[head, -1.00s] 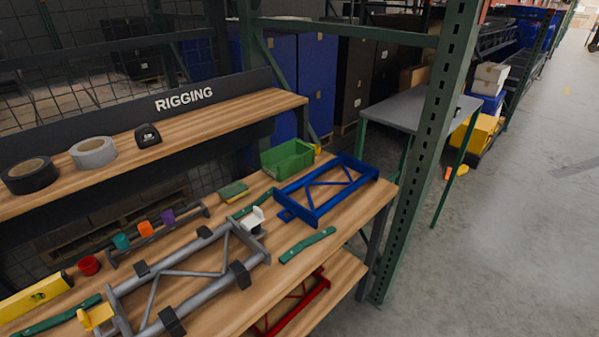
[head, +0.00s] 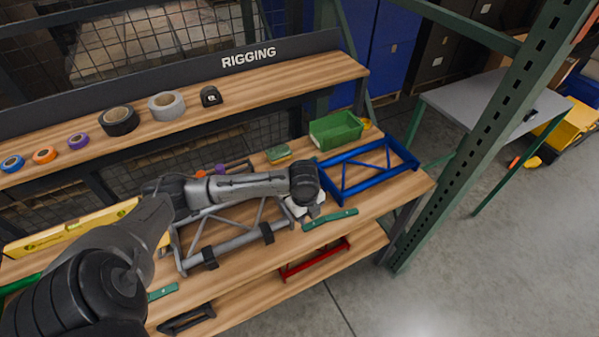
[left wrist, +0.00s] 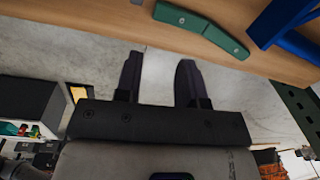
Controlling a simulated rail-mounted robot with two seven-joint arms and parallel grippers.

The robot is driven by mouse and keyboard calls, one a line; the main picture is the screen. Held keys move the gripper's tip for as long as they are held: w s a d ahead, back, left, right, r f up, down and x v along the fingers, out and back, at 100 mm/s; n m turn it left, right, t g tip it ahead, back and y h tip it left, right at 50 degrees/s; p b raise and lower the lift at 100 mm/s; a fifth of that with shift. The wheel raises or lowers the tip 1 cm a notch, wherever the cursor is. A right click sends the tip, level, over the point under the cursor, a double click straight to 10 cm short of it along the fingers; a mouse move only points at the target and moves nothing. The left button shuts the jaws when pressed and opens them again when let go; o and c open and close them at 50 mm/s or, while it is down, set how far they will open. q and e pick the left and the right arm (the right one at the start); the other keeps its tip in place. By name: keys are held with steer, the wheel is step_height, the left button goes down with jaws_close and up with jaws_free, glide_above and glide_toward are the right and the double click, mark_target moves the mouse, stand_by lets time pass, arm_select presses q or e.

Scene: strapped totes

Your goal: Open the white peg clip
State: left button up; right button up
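My left arm reaches across the bench in the head view, and its gripper (head: 308,209) is above the right end of the grey tube frame (head: 232,243). The left wrist view shows the two dark fingers (left wrist: 159,78) apart with nothing between them. The white peg clip cannot be made out for certain now. Its place at the frame's right end is behind my wrist and gripper in the head view, and the left wrist view does not show it. My right gripper is in neither view.
A green strap piece (head: 330,218) lies just right of the gripper and also shows in the left wrist view (left wrist: 202,30). A blue frame (head: 345,176) and a green bin (head: 335,130) stand beyond. A red frame (head: 315,259) is on the lower shelf. A green upright (head: 490,130) rises at right.

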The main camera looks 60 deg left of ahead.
arm_select(q)
steer(key=w+a+r+m+p, duration=0.2)
steer(key=w+a+r, duration=0.1)
steer(key=a+r, duration=0.9)
steer(key=shift+g, duration=0.4)
step_height(320, 180, down, 13)
steer(key=shift+a+f+b, duration=0.1)
steer(key=shift+a+b, duration=0.05)
steer(key=shift+b, duration=0.75)
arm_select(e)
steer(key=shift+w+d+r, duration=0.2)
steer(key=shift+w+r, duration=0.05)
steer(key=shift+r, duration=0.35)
arm_select(q)
jaws_close()
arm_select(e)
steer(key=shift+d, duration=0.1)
